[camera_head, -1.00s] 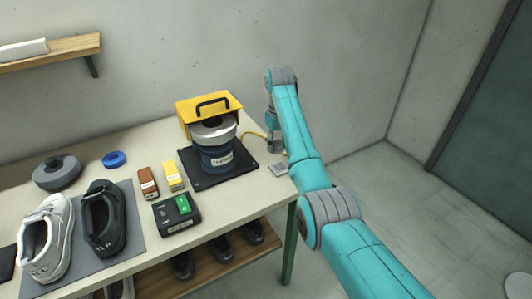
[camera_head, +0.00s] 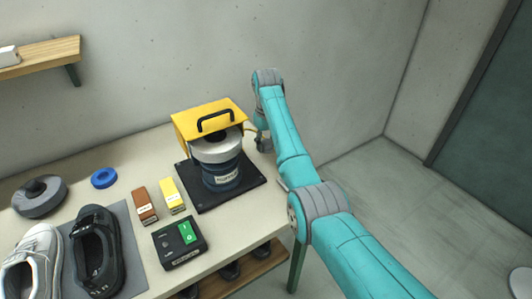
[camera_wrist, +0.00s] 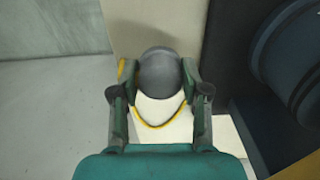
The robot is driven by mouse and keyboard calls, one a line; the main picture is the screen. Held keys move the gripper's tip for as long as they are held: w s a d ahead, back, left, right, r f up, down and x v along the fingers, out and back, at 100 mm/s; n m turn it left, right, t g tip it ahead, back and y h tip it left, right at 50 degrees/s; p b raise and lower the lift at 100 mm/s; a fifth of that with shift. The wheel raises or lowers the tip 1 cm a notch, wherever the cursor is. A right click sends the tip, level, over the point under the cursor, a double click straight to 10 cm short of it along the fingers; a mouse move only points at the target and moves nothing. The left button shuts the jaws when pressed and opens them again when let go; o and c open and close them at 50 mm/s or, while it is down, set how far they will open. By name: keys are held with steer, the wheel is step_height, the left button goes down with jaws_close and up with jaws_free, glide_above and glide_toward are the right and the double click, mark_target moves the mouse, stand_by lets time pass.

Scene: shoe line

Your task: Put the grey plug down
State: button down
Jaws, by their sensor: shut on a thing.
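The grey plug (camera_wrist: 160,72) is rounded and sits between the fingers of my gripper (camera_wrist: 157,82) in the wrist view. The fingers are shut on its two sides. A yellow cord (camera_wrist: 151,126) loops below the plug. In the head view my gripper (camera_head: 263,143) is at the right end of the table, beside the machine, and the plug cannot be made out there. In the wrist view a pale plate (camera_wrist: 172,131) lies below the plug; I cannot tell whether they touch.
The blue machine (camera_head: 222,175) with its yellow guard (camera_head: 186,124) stands on a black base (camera_head: 248,192) close to my gripper. A green-buttoned box (camera_head: 181,241), two small blocks and shoes are on the table (camera_head: 125,160). The table's right edge is near my arm.

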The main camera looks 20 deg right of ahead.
mark_target(266, 159)
steer(key=shift+f, duration=2.25)
steer(key=shift+f, duration=0.1)
steer(key=c, duration=0.6)
jaws_free()
steer(key=shift+o, duration=0.2)
step_height(266, 159, up, 12)
steer(key=shift+r, duration=0.15)
